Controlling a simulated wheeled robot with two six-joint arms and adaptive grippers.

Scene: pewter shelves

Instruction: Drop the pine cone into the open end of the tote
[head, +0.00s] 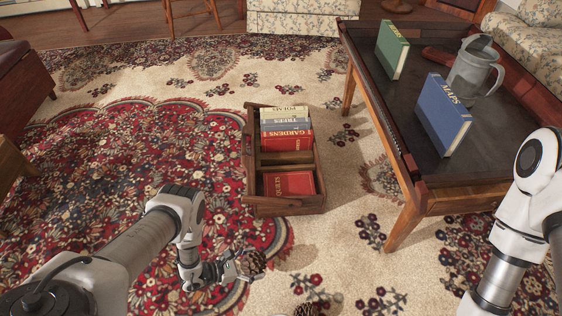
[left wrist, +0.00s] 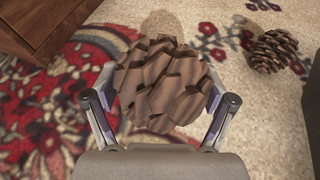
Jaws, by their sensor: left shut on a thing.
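My left gripper (head: 243,265) is shut on a brown pine cone (head: 256,262) and holds it over the carpet. In the left wrist view the same pine cone (left wrist: 165,82) sits between both fingers. The tote (head: 285,207) is a dark wooden box on the carpet, ahead of the gripper and slightly right. A crossbar divides it. Its far part holds several books (head: 286,141) with some room on their near side. A red book (head: 289,184) lies in its near part. The tote's outer side shows at top left of the left wrist view (left wrist: 45,22). My right gripper is out of view.
A second pine cone (head: 307,309) lies on the carpet near the bottom edge; it also shows in the left wrist view (left wrist: 275,50). A low table (head: 418,120) at right bears a green book (head: 392,50), a blue book (head: 443,115) and a metal pitcher (head: 473,70).

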